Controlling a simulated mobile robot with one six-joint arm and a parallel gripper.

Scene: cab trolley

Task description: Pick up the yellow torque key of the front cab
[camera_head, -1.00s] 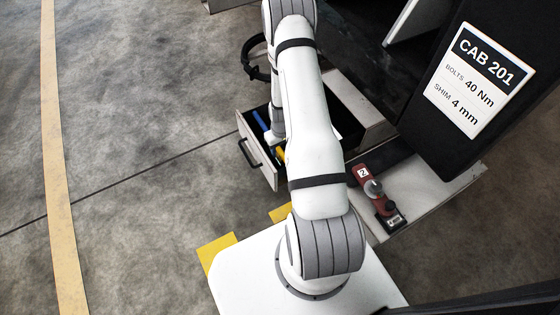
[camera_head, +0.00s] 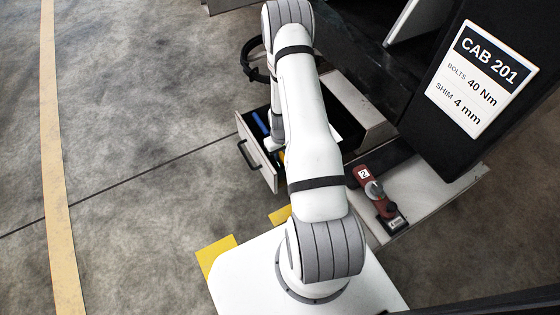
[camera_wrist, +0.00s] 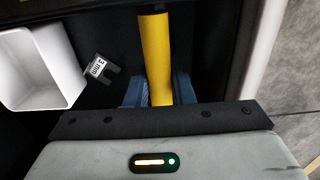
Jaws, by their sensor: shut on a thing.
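The yellow torque key (camera_wrist: 156,55) is a yellow bar running up the middle of the wrist view. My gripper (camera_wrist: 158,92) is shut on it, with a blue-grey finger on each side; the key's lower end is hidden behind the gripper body. In the head view a small bit of yellow (camera_head: 281,157) shows beside my arm, inside the open drawer (camera_head: 258,160). My arm hides most of the drawer's inside there. I cannot tell whether the key still touches the drawer floor.
A blue tool (camera_head: 261,122) lies in the drawer. A white bin (camera_wrist: 40,65) and a grey shim marked 3 mm (camera_wrist: 100,70) lie left of the key. A red tool marked 2 (camera_head: 370,187) rests on the ledge below the CAB 201 sign (camera_head: 480,80). Floor on the left is clear.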

